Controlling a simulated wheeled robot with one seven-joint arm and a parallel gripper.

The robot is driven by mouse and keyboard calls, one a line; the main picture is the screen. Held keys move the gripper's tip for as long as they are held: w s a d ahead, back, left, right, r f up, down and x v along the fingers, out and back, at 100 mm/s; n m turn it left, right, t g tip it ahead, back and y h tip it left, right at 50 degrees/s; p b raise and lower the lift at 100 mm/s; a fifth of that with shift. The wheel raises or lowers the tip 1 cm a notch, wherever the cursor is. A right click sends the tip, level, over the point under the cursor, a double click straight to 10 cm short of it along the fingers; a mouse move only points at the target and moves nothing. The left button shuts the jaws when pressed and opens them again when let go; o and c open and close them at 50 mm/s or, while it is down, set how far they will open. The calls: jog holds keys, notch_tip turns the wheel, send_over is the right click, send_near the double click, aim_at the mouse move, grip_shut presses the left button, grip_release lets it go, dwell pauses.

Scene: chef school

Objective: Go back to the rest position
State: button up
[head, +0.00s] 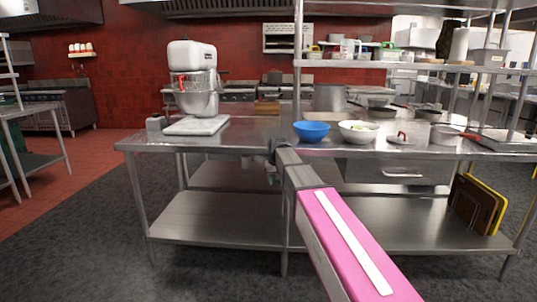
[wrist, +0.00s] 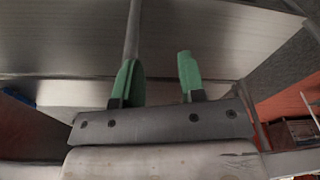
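My arm, with a pink link, reaches forward in the head view from the lower right to the front edge of a steel table (head: 240,137). My gripper (head: 272,165) is at its far end, small and mostly hidden by the wrist, near the table's front edge. In the wrist view my gripper (wrist: 158,80) has two green fingers standing apart with nothing between them. A steel surface and a thin post lie behind the fingers there.
A blue bowl (head: 312,131) and a white bowl (head: 358,131) stand on the table near the gripper. A stand mixer (head: 192,80) stands at left on the table. A red-handled pan (head: 446,135) is at right. The lower shelf (head: 220,218) looks mostly bare.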

jog(key=s+d+f, duration=0.5)
jog(key=s+f, duration=0.2)
jog(key=s, duration=0.2)
jog(key=s+d+f+m+g, duration=0.1)
jog(key=s+d+f, duration=0.4)
jog(key=s, duration=0.5)
jog(key=s+d+f+m, duration=0.1)
jog(key=s+d+f, duration=0.4)
jog(key=s+f, duration=0.4)
jog(key=shift+s+d+f+g, duration=0.25)
jog(key=shift+s+d+g, duration=0.05)
jog(key=shift+s+d, duration=0.15)
